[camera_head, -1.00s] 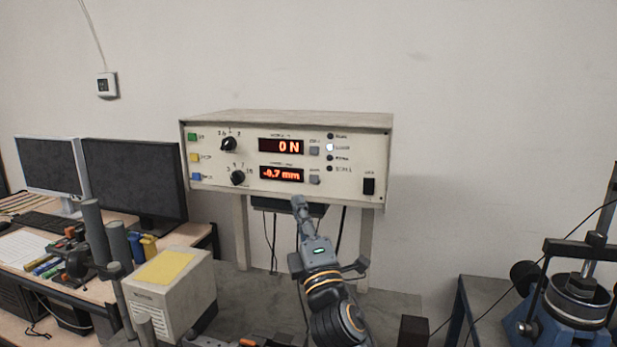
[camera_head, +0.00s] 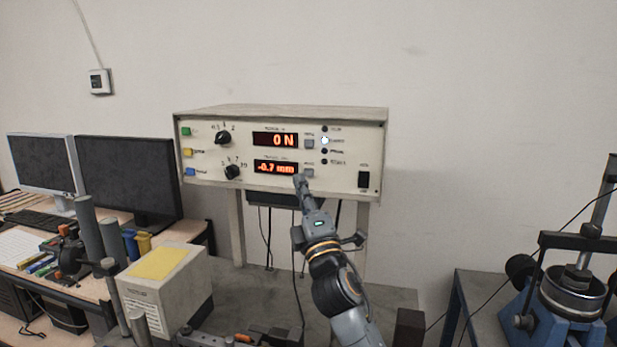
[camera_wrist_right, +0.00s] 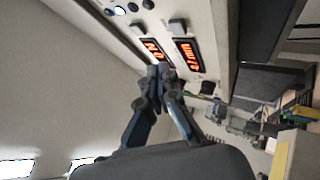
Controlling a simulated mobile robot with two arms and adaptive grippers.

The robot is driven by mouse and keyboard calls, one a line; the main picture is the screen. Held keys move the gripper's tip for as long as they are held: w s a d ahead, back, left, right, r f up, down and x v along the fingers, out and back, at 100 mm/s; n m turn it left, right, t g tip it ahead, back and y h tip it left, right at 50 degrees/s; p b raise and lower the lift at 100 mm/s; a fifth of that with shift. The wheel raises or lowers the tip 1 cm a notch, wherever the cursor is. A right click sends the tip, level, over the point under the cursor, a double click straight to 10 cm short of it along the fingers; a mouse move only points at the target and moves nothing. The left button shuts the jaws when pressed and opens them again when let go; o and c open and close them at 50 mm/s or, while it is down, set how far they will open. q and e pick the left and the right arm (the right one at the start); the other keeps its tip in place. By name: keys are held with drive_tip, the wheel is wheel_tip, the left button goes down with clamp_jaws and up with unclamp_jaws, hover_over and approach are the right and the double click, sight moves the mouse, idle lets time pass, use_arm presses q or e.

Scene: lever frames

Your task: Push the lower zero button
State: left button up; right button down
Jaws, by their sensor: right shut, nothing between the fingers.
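The lower zero button (camera_head: 308,173) is a small grey button at the right end of the lower red display (camera_head: 276,168), which reads -0.7 mm. It also shows in the wrist view (camera_wrist_right: 178,27). My right gripper (camera_head: 299,179) is shut and empty, its tips in front of the panel just left of and below this button. The head view does not show clearly whether the tips touch the panel. In the wrist view the shut fingertips (camera_wrist_right: 159,70) appear near the displays, apart from the button. My left gripper is not in view.
The upper zero button (camera_head: 309,143) sits above, beside the 0 N display (camera_head: 275,140). A black switch (camera_head: 363,180) and two knobs are on the same panel (camera_head: 340,185). A box with a yellow top (camera_head: 157,263) stands lower left. A blue machine (camera_head: 565,305) stands at right.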

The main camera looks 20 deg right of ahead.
sight(309, 172)
drive_tip(key=shift+w+d+b, duration=0.15)
drive_tip(key=shift+w+d, duration=0.3)
drive_tip(key=shift+w, duration=0.2)
drive_tip(key=shift+w+d+b, duration=0.15)
drive_tip(key=shift+w+d, duration=0.3)
drive_tip(key=shift+w, duration=0.2)
idle(0.5)
drive_tip(key=shift+w+d, duration=0.25)
drive_tip(key=shift+w, duration=0.1)
drive_tip(key=shift+w+d+r+b, duration=0.1)
drive_tip(key=shift+w+d+b, duration=0.1)
drive_tip(key=shift+w+b, duration=0.1)
idle(0.8)
drive_tip(key=shift+s+a, duration=0.45)
drive_tip(key=shift+s, duration=0.25)
